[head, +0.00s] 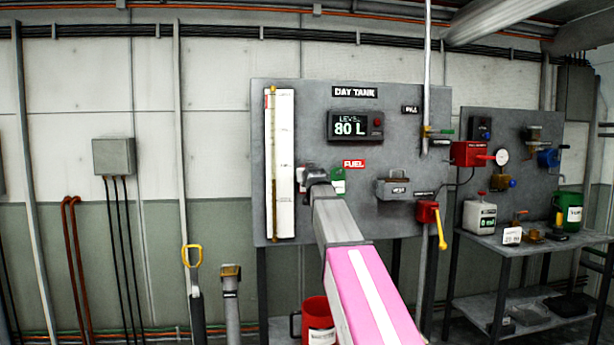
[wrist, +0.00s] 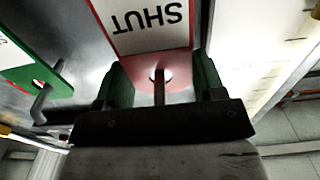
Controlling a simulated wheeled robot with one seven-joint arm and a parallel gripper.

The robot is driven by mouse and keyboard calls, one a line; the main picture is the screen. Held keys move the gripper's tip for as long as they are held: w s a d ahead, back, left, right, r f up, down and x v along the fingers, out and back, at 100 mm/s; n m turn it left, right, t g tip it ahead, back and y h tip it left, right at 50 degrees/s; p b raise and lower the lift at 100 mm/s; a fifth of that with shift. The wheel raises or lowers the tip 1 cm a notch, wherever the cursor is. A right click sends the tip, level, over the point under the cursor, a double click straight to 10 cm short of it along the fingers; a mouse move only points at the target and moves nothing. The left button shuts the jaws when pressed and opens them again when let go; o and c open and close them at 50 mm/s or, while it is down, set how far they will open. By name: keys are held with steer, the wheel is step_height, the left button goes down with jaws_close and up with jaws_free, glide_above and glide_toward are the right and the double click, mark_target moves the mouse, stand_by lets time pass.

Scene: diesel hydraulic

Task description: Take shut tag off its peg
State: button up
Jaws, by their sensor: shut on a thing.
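The shut tag (wrist: 150,25) is white with a red border and a red end, and its word SHUT reads upside down in the wrist view. My gripper (wrist: 160,75) has its two green-padded fingers on either side of the tag's red end, closed on it. A thin brown peg (wrist: 159,90) shows at the hole in the red end and points towards my palm.
A green tag (wrist: 25,60) hangs left of my gripper in the wrist view, with a metal peg (wrist: 40,103) beside it. In the head view, the white level gauge (head: 284,160) stands close left, and a grey box (head: 398,189) and red valve (head: 427,212) are to the right.

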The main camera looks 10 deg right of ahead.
steer(key=shift+s+r, duration=0.15)
steer(key=shift+s, duration=0.7)
steer(key=shift+s+r, duration=0.1)
steer(key=shift+s, duration=0.7)
stand_by(0.4)
steer(key=shift+s, duration=0.35)
steer(key=shift+s+r, duration=0.1)
steer(key=shift+s, duration=1.3)
steer(key=shift+s, duration=2.5)
